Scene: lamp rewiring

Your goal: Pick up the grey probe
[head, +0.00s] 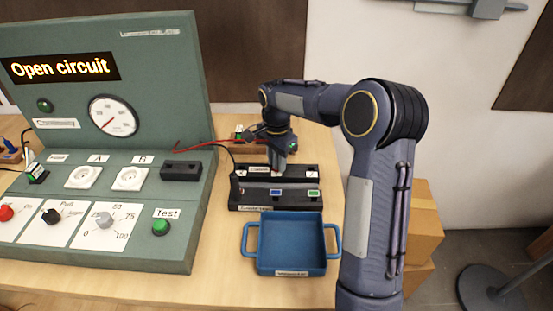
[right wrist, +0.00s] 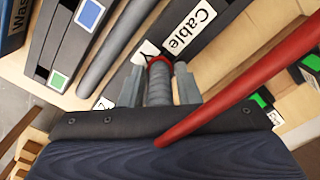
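The grey probe (right wrist: 159,90) is a ribbed grey cylinder with a red ring at its far end. In the right wrist view it sits between the two fingers of my right gripper (right wrist: 160,84), which appear to press on it from both sides. A red lead (right wrist: 230,98) runs from near the probe's back end to the right. In the head view my right gripper (head: 279,152) points down over the back of the black holder (head: 240,190) and mostly hides the probe. The probe's far end is close to the holder's "Cable" label (right wrist: 190,27). My left gripper is not in view.
The green test panel (head: 150,110) stands left, its display reading "Open circuit". A blue tray (head: 290,272) lies in front of the holder. Another small block (head: 262,148) with a green label is behind. Cardboard boxes (head: 422,225) stand right, off the table.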

